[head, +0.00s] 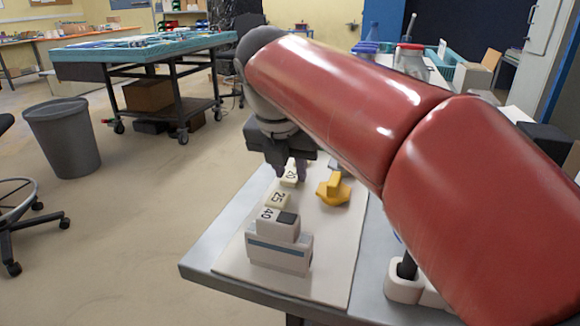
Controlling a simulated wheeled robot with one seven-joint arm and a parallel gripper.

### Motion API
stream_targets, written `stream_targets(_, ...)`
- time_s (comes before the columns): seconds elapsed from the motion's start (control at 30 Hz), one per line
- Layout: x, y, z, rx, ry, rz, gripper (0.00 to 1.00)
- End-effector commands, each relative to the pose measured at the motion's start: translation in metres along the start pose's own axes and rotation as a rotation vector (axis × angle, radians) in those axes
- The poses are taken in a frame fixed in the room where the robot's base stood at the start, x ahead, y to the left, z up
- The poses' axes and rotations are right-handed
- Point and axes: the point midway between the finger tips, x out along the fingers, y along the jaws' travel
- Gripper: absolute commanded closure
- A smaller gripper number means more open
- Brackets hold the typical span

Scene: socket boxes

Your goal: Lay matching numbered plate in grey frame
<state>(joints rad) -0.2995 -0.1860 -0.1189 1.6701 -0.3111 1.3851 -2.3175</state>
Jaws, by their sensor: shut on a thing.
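My gripper (283,170) points down over the far end of a row of white numbered plates. It is shut on the white plate marked 20 (290,176), low over the board; the exact contact is partly hidden by the fingers. Nearer stands a plate marked 25 (278,200), then one marked 40 (266,214). A white and grey socket box (279,254) with a blue stripe stands at the near end. A dark grey square (288,217) shows on its top; I cannot tell whether this is the grey frame.
A yellow knobbed piece (333,190) stands right of the plates. All stand on a pale board (335,245) on a grey table (215,248). My red arm covers the table's right side. A grey bin (62,138) stands on the floor at left.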

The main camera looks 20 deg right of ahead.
Motion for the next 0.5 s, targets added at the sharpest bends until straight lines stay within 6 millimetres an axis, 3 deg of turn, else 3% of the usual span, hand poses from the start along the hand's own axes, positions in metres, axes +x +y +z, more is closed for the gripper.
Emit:
stream_targets(0.07, 0.0029, 0.0000, -0.0012, 0.000, 0.000, 0.000, 0.97)
stream_targets(0.1, 0.0027, 0.0000, -0.0011, 0.000, 0.000, 0.000, 0.71)
stream_targets(0.23, 0.0023, 0.0000, -0.0010, 0.000, 0.000, 0.000, 0.54)
stream_targets(0.5, 0.0019, 0.0000, -0.0008, 0.000, 0.000, 0.000, 0.52)
